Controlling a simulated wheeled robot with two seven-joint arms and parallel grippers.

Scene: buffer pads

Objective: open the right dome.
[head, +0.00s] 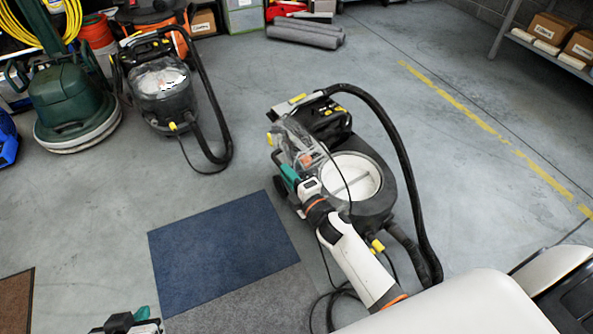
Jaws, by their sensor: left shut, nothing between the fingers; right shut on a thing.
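The right machine is a black vacuum-like unit (374,199) with a round white opening (366,184) on top. Its clear dome (291,135) stands tilted up on the left side of the opening, by the machine's black rear part (326,119). My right gripper (287,168) is shut on the dome at its lower left edge; the wrist hides the exact contact. My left gripper (128,322) is shut and empty at the bottom edge, partly cut off, over the floor.
A similar machine (165,106) with its clear dome down stands at the back left, beside a green floor scrubber (72,100). A black hose (402,165) arches along the right machine's right side. Blue (222,250) and grey (250,308) mats lie in front. Floor at right is clear.

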